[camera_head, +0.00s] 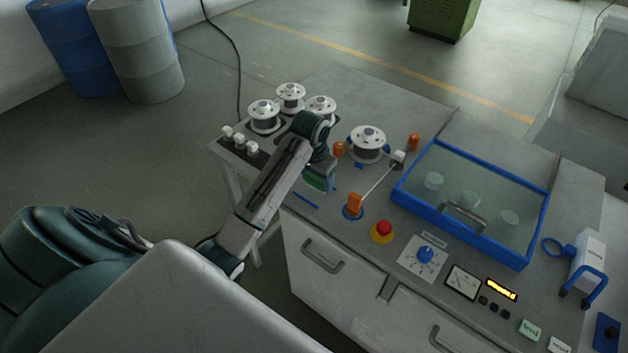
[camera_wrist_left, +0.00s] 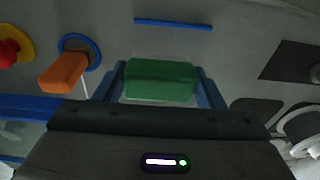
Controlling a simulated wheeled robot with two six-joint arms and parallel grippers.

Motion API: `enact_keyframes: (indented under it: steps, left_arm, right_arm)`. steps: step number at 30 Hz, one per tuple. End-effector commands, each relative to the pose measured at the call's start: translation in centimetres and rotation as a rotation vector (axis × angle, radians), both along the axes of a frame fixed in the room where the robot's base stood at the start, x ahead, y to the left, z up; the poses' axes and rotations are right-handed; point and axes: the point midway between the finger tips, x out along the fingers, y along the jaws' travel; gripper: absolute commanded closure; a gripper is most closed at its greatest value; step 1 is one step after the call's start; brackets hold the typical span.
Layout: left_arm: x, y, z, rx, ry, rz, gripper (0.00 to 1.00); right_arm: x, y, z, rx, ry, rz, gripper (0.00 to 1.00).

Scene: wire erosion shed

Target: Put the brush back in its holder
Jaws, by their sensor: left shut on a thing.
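My left gripper (camera_head: 320,180) is above the front left part of the bench top, below the wire spools in the head view. It is shut on a green block-shaped thing, seemingly the brush (camera_wrist_left: 160,80), which sits between the two blue fingers in the left wrist view. In the head view only a small green part of the brush (camera_head: 317,184) shows under the wrist. Its bristles are hidden. I cannot tell for sure which fixture is its holder; a thin blue strip (camera_head: 305,199) lies by the bench's front edge, also in the left wrist view (camera_wrist_left: 173,24). My right gripper is out of view.
Wire spools (camera_head: 265,117) stand at the back left. An orange post (camera_head: 354,204) with a taut wire and a red button (camera_head: 382,231) are right of the gripper. A blue-framed glass-covered tank (camera_head: 400,198) and a white box (camera_head: 591,250) are farther right.

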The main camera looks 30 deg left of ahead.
Motion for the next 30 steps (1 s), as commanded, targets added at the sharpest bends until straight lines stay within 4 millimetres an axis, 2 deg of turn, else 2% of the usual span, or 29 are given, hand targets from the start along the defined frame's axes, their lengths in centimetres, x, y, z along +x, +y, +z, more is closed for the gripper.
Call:
enact_keyframes:
  steps: [1, 4, 5, 11, 15, 23, 24, 26, 30]
  left_arm:
    - [0.2, 0.4, 0.1, 0.001, -0.001, 0.001, 0.64]
    - [0.6, 1.1, 0.1, 0.001, 0.000, 0.001, 0.64]
    - [0.8, 1.4, 0.1, 0.002, 0.000, 0.002, 0.64]
    - [0.7, 1.3, -2.8, -0.002, 0.002, 0.002, 0.64]
    - [0.8, 1.4, -3.7, 0.000, -0.001, 0.001, 0.64]
    - [0.8, 1.3, -3.9, 0.000, -0.001, 0.000, 0.64]
    - [0.8, 1.3, -3.9, 0.000, -0.001, 0.000, 0.29]
    - [0.8, 1.3, -3.9, 0.000, -0.001, 0.000, 0.17]
    - [0.8, 1.3, -3.9, 0.000, -0.001, 0.000, 0.15]
  right_arm:
    - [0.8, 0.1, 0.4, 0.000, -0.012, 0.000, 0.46]
    - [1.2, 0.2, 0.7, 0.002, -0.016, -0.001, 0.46]
    - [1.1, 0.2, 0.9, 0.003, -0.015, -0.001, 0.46]
    - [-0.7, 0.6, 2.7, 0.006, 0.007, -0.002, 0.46]
    - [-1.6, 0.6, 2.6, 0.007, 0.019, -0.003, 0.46]
    - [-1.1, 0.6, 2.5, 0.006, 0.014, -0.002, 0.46]
    - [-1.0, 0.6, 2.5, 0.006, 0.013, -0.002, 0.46]
    - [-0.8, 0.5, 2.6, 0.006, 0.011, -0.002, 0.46]
    - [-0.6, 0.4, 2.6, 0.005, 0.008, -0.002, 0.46]
